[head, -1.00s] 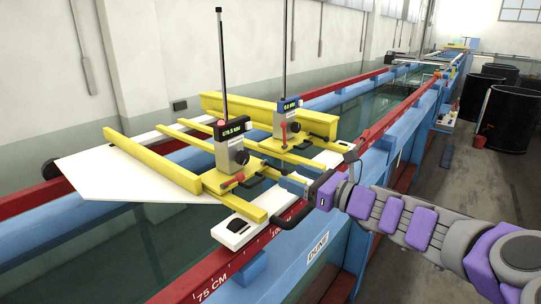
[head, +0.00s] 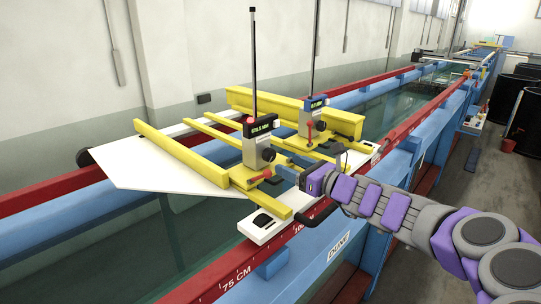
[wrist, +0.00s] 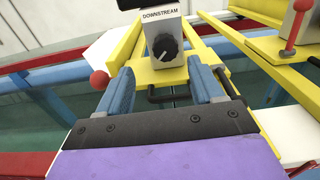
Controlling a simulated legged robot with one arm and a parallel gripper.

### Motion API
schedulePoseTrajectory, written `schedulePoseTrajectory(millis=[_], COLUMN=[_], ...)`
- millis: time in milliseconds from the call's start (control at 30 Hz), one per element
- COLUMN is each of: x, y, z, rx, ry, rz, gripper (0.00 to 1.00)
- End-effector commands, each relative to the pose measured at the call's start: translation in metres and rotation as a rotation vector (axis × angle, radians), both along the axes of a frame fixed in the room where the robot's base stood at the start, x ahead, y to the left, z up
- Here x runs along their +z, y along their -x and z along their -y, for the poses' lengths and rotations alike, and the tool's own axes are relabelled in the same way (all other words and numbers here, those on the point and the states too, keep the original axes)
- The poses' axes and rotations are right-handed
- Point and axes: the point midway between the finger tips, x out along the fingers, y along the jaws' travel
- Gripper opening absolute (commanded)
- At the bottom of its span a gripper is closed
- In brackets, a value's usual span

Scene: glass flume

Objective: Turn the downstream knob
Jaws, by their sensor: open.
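The downstream knob (wrist: 165,46) is a round black dial with a pale pointer line, on a grey housing under the label DOWNSTREAM. In the head view the knob (head: 268,154) sits low on the nearer point gauge (head: 256,143), which has a tall dark rod. My gripper (wrist: 159,70) is open, its two blue fingers spread below and to either side of the knob, with nothing between them. In the head view my gripper (head: 286,172) is just right of the knob, apart from it.
A red ball-ended lever (wrist: 100,80) stands by the left finger. A black handle (wrist: 168,96) lies between the fingers. A second gauge (head: 313,117) with a red lever (head: 309,132) stands behind to the right. Yellow carriage bars (head: 165,157) span the flume's red rails (head: 230,277).

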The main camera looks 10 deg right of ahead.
Motion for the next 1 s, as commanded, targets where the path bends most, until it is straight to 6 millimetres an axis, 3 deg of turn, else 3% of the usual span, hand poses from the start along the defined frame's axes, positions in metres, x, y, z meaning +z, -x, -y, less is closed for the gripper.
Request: schedulePoseTrajectory(millis=[500,700,1000], x=[-0.001,-0.001,-0.001], y=[-0.06,-0.07,-0.071], z=[-0.042,-0.052,-0.048], rx=[0.003,0.001,-0.001], ry=[-0.002,0.001,-0.002], rz=[-0.003,-0.001,0.0], gripper=[0.67,0.67,0.67])
